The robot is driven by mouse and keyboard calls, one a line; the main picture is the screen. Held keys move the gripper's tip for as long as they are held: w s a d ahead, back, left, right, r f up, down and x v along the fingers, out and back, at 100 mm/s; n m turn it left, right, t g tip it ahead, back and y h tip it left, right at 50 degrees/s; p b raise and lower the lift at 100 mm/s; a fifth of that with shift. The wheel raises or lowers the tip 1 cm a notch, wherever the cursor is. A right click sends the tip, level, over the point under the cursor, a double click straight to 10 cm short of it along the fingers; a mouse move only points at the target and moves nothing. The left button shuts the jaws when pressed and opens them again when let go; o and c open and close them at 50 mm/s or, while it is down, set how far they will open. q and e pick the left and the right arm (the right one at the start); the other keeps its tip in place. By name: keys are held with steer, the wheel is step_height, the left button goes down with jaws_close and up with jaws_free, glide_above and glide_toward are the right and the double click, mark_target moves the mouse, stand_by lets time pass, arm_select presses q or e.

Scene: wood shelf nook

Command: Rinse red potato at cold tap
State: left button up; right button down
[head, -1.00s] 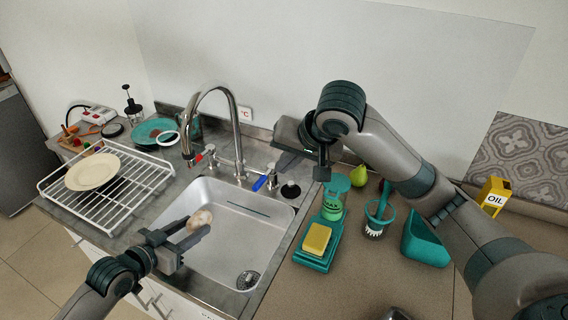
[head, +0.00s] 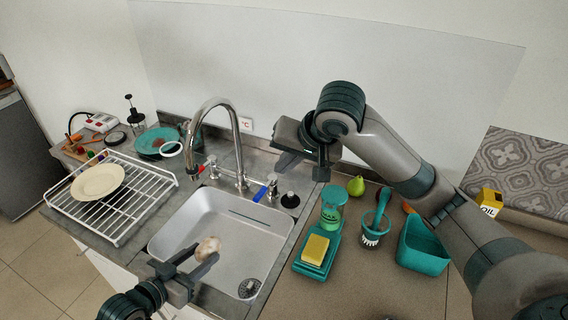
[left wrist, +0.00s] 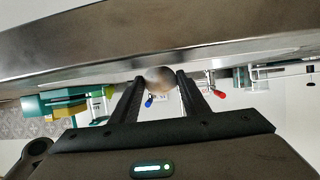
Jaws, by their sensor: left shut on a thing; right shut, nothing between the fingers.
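A pale, brownish-pink potato (head: 209,247) is held between the fingertips of my left gripper (head: 206,256), over the front part of the sink. It also shows between the fingers in the left wrist view (left wrist: 160,78), partly hidden by them. The sink (head: 235,236) looks empty. The tall curved tap (head: 238,148) stands behind it, with its spout end above the sink's back left. Its blue-marked handle (head: 260,193) is on the right and its red-marked handle (head: 202,167) on the left. My right gripper (head: 304,152) is shut and empty, raised to the right of the tap.
A wire rack (head: 137,195) with a plate (head: 98,181) stands left of the sink. Right of it are a yellow sponge (head: 315,249) on a teal tray, a teal bottle (head: 332,207), a brush (head: 374,229) and a teal bin (head: 424,247). A green pear (head: 356,186) lies behind.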

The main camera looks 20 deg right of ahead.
arm_select(q)
steer(key=shift+s+d+p, duration=0.1)
steer(key=shift+s+p, duration=0.35)
steer(key=shift+s, duration=0.45)
steer(key=shift+r, duration=0.1)
stand_by(0.9)
steer(key=s+r+p, duration=0.2)
steer(key=p, duration=0.1)
steer(key=s+r+p, duration=0.2)
steer(key=s+p, duration=0.1)
steer(key=shift+d+p, duration=0.2)
steer(key=shift+p, duration=0.1)
steer(key=shift+f, duration=0.1)
stand_by(0.3)
stand_by(1.0)
